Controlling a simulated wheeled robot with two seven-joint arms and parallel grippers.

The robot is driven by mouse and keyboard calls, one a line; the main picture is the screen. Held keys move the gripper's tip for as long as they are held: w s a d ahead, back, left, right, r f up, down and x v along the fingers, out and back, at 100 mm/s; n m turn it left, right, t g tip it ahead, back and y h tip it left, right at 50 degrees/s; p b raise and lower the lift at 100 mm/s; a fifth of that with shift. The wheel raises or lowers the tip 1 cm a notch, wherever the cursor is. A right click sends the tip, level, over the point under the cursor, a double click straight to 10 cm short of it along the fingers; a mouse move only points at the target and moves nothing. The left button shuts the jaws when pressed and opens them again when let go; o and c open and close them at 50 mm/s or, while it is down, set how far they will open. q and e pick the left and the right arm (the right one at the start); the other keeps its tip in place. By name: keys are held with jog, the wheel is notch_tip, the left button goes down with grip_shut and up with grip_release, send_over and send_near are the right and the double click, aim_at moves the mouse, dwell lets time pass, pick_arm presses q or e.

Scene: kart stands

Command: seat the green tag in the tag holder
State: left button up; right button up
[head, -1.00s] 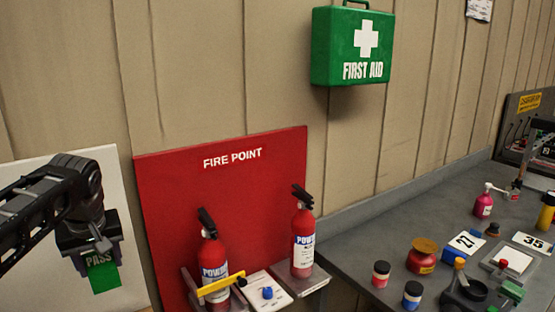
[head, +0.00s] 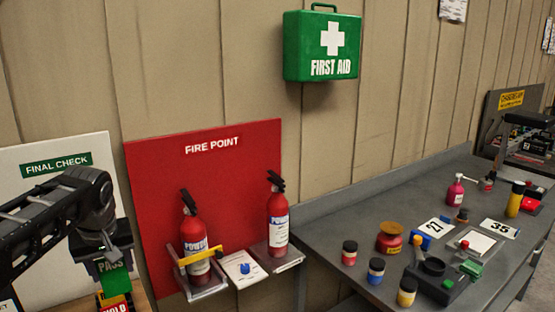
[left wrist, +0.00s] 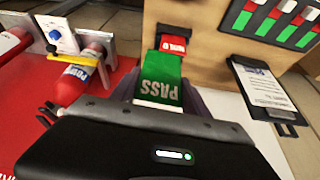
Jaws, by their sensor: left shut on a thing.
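My left gripper (head: 113,258) is shut on the green tag (head: 114,278), a flat green piece with white PASS lettering. In the left wrist view, the green tag (left wrist: 160,80) stands out between the fingers of the gripper (left wrist: 160,101). A red HOLD tag (left wrist: 173,43) shows just beyond the green tag's far end, against a tan wooden face. In the head view the red HOLD tag (head: 115,305) is just below the green tag, cut by the frame edge. I cannot tell whether the two tags touch. I cannot make out the tag holder's slot. My right gripper is out of view.
A white FINAL CHECK board (head: 58,163) stands behind my left arm. The red FIRE POINT board (head: 225,152) with two extinguishers is to its right. The wrist view shows a row of green-red-white strips (left wrist: 272,18) and a clipboard (left wrist: 264,85). The grey bench (head: 325,225) is crowded.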

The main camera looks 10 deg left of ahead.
pick_arm(q)
jog(key=w+d+f+m+t+h+b, duration=0.1)
jog(key=d+f+m, duration=0.6)
jog(key=d+f, duration=1.3)
notch_tip(320, 180, down, 3)
jog(key=shift+d+f+h+b, duration=0.2)
jog(key=shift+d+h+b, duration=0.2)
jog(key=shift+h+b, duration=0.7)
